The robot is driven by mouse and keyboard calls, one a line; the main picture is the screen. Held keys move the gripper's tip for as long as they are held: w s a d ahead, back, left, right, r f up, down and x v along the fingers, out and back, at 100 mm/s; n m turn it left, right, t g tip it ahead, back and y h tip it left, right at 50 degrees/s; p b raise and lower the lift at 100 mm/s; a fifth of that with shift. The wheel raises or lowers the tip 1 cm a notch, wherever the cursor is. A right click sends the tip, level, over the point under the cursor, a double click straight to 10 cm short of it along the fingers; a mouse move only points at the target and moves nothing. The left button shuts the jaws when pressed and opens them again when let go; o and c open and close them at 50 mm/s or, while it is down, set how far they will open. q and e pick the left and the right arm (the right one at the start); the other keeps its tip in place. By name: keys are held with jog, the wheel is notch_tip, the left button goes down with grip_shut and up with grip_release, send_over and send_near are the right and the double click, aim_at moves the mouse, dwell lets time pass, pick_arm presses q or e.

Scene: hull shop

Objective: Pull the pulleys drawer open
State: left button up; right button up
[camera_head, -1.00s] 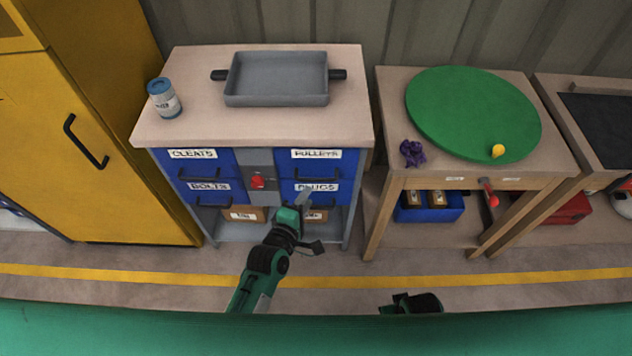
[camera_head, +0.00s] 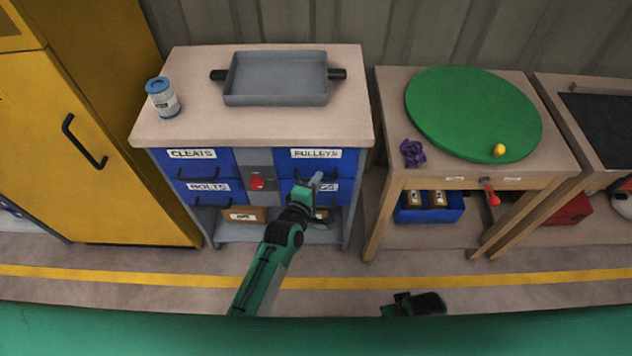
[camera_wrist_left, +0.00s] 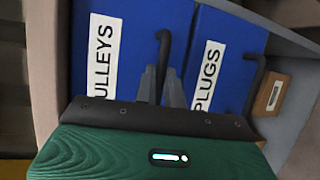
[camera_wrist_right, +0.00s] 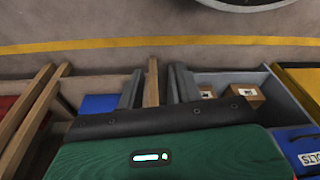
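The pulleys drawer (camera_head: 318,160) is the blue upper right drawer of the bench, and its front looks level with the others. Its dark bar handle (camera_wrist_left: 164,45) runs between my left fingers in the left wrist view. My left gripper (camera_head: 317,179) is at this handle, with its fingers closed in narrowly on both sides of the bar. The gripper partly covers the plugs drawer (camera_head: 326,192) below and its label. My right gripper (camera_wrist_right: 153,80) is open and empty, low in front of the benches, with its fingers apart over free space.
A wooden table (camera_head: 390,165) stands to the right. Floor in front is clear.

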pick_arm(q)
grip_shut()
jog(key=shift+s, duration=0.1)
